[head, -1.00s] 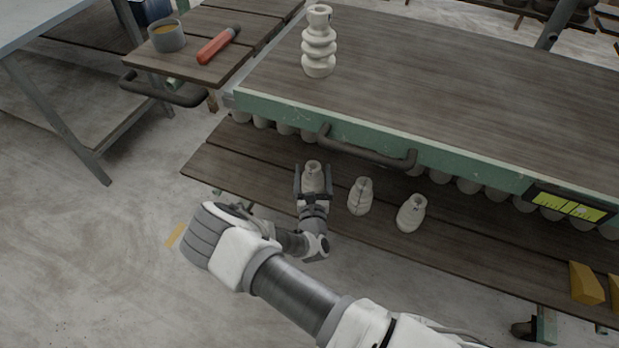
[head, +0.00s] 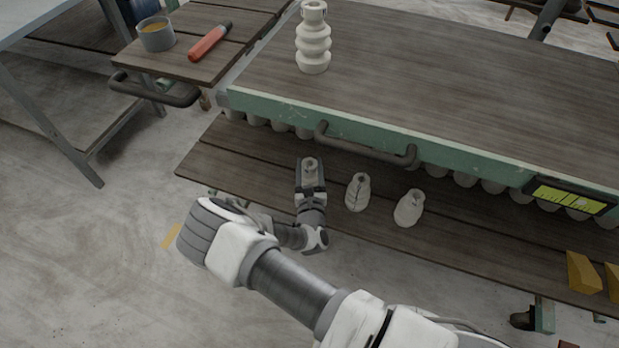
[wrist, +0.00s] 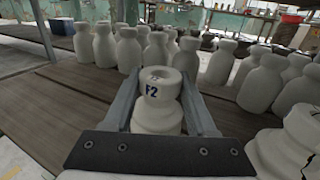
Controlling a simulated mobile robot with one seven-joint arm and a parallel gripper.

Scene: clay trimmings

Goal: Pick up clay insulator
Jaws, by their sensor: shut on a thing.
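Two similar insulators stand to the right on the shelf, a nearer one (head: 358,192) and a farther one (head: 409,208).
A tall ribbed insulator (head: 313,45) stands on the green-edged bench (head: 450,75) above. Its handle (head: 365,148) overhangs the shelf behind my gripper. Several pale pieces (wrist: 215,65) stand in rows behind. Yellow wedges (head: 583,272) lie at the shelf's right end.

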